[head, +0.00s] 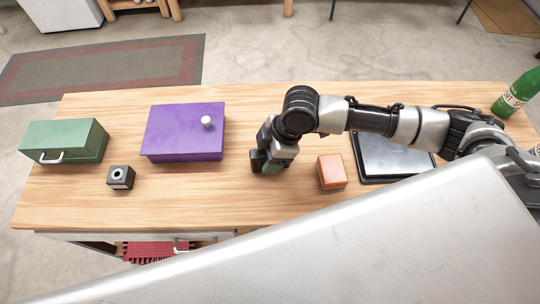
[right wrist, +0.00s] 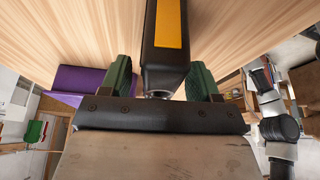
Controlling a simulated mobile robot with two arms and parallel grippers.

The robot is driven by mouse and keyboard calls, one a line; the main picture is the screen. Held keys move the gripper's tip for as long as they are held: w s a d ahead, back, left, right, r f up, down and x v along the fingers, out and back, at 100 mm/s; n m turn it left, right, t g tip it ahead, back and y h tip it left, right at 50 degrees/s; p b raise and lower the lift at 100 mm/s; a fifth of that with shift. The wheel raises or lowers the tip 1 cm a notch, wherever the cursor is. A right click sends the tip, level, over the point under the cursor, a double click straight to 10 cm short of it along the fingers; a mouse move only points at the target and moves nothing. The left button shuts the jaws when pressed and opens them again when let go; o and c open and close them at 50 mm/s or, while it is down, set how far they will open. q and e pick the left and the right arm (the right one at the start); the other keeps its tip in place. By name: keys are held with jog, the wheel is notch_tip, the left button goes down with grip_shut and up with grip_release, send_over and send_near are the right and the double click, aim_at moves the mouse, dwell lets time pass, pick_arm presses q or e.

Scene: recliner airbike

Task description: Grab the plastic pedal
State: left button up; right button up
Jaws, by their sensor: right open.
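The plastic pedal (right wrist: 153,60) is black with an orange-yellow strip along its face. In the right wrist view it reaches in from the top, its near end with a metal stub between my fingers. My right gripper (right wrist: 160,80) is open, one green finger on each side of the pedal, with visible gaps. In the head view my right gripper (head: 268,166) points down over the table's middle, and the pedal there is hard to tell from the dark gripper parts. My left gripper is not seen.
On the wooden table (head: 80,205) stand a purple box (head: 180,145) with a white knob, a green box (head: 60,142), a small dark cube (head: 120,177), an orange block (head: 331,171), a black tray (head: 371,168) and a green bottle (head: 510,98). The table's front middle is clear.

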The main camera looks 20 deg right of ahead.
jog(key=shift+a+f, duration=0.15)
jog(key=shift+f, duration=0.3)
jog(key=shift+c, duration=0.2)
jog(key=c, duration=0.9)
jog(key=shift+c, duration=0.7)
jog(key=shift+r, duration=0.15)
